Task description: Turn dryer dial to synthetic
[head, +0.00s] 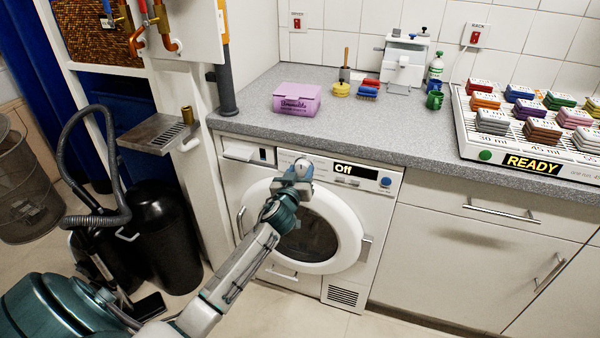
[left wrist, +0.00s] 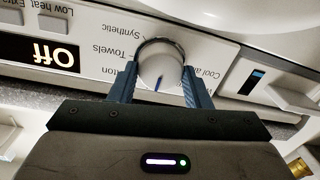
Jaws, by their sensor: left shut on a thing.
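The white dryer (head: 378,215) stands under the counter, its round door closed. Its display (head: 356,172) reads "Off", and the display also shows upside down in the left wrist view (left wrist: 40,52). My left gripper (left wrist: 160,85) has its two blue fingers on either side of the round dial (left wrist: 160,62), shut on it. The dial has a dark blue pointer mark facing the gripper, towards the bottom of the wrist picture. Printed labels such as Synthetic, Towels and Cool air surround it, upside down.
A purple box (head: 297,98) sits on the counter (head: 385,125) above the dryer. A tray (head: 530,150) marked READY stands at the right. A black bin (head: 160,235) and a vacuum hose (head: 75,150) stand at the left. Grey-white cabinets (head: 470,250) adjoin the dryer.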

